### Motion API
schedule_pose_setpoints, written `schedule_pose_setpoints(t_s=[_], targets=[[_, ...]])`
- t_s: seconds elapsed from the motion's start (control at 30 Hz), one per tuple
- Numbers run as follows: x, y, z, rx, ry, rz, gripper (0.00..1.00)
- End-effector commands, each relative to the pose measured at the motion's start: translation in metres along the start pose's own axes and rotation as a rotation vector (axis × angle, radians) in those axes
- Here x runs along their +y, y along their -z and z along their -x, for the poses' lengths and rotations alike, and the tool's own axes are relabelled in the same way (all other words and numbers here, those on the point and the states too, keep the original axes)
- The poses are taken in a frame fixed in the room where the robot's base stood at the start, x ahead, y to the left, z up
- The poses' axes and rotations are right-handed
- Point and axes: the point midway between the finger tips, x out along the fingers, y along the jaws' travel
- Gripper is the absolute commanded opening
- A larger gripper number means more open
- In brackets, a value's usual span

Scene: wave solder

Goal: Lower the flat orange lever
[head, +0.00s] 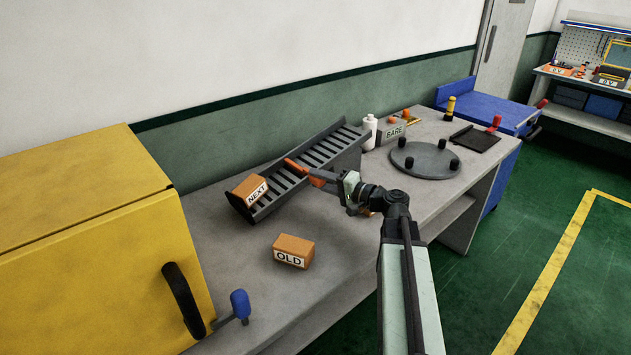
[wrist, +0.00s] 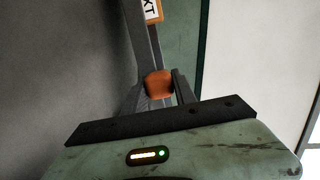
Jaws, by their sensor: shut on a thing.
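The flat orange lever (head: 294,165) is at the near side of the sloping slotted chute (head: 322,152), about midway along it. My gripper (head: 316,178) is at the lever and shut on it. In the wrist view the lever's orange end (wrist: 158,84) shows between my two grey fingers, partly hidden by them. The lever's pivot cannot be made out.
A box marked NEXT (head: 250,190) sits at the chute's lower left end. A box marked OLD (head: 294,251) lies on the grey bench. A yellow cabinet (head: 80,200) stands at left, a round plate with black pegs (head: 425,158) at right, a white bottle (head: 370,132) behind.

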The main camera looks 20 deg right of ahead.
Motion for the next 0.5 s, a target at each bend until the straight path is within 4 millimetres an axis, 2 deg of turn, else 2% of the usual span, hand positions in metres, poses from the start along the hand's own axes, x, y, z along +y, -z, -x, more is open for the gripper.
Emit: schedule_pose_setpoints(t_s=[0.03, 0.1, 0.37, 0.5], targets=[[0.0029, 0.0044, 0.0034, 0.012, -0.007, 0.002, 0.36], [0.0028, 0.0040, 0.0029, 0.011, -0.007, 0.003, 0.55], [0.0014, 0.0012, -0.0003, 0.005, -0.004, 0.002, 0.55], [0.0011, 0.0011, 0.0092, 0.007, -0.004, 0.002, 0.55]])
